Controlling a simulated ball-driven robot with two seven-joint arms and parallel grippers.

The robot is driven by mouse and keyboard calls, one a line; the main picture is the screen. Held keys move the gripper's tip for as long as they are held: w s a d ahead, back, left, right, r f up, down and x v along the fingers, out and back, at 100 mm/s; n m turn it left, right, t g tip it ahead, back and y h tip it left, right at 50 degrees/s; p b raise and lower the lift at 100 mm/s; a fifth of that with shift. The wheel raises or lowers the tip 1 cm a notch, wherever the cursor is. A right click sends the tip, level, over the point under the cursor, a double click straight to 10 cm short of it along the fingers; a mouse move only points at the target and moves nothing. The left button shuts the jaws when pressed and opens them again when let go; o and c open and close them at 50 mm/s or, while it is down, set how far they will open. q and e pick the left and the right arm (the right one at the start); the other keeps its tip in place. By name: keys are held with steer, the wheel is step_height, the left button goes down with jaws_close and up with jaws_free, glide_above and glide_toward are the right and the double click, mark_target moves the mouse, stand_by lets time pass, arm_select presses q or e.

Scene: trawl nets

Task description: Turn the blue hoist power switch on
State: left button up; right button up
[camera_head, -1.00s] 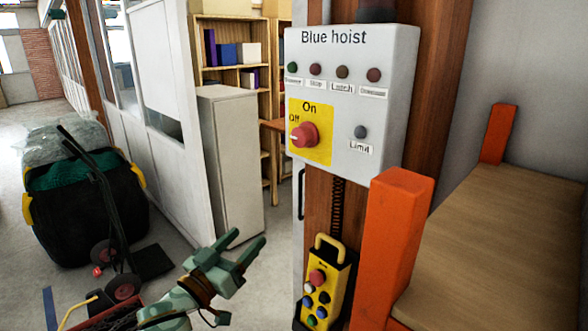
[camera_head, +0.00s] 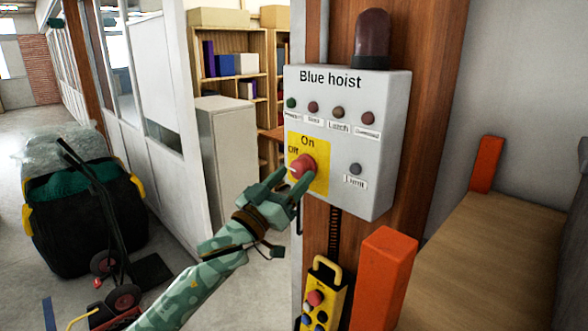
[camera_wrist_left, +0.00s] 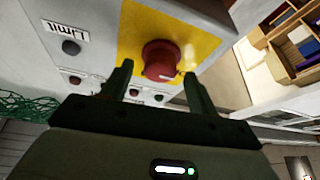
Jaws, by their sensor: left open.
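The red rotary switch knob (camera_head: 302,166) sits on a yellow On/Off plate (camera_head: 321,180) on the front of the grey "Blue hoist" box (camera_head: 375,90). Its pale mark points left, toward Off. In the left wrist view the knob (camera_wrist_left: 160,60) shows just ahead, between the directions of my two fingers. My left gripper (camera_head: 291,180) is open, with its fingertips at the lower side of the knob in the head view. It also shows in the left wrist view (camera_wrist_left: 158,82). I cannot tell whether the fingers touch the knob. My right gripper is out of view.
Several small lamps line the box's top, with a "Limit" button (camera_head: 355,169) at lower right. A dark red beacon (camera_head: 372,38) stands above. A yellow pendant control (camera_head: 323,290) hangs below. An orange post (camera_head: 383,275) and wooden surface (camera_head: 490,250) are at right.

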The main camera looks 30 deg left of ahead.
arm_select(q)
steer(key=shift+x, duration=0.75)
steer(key=c, duration=1)
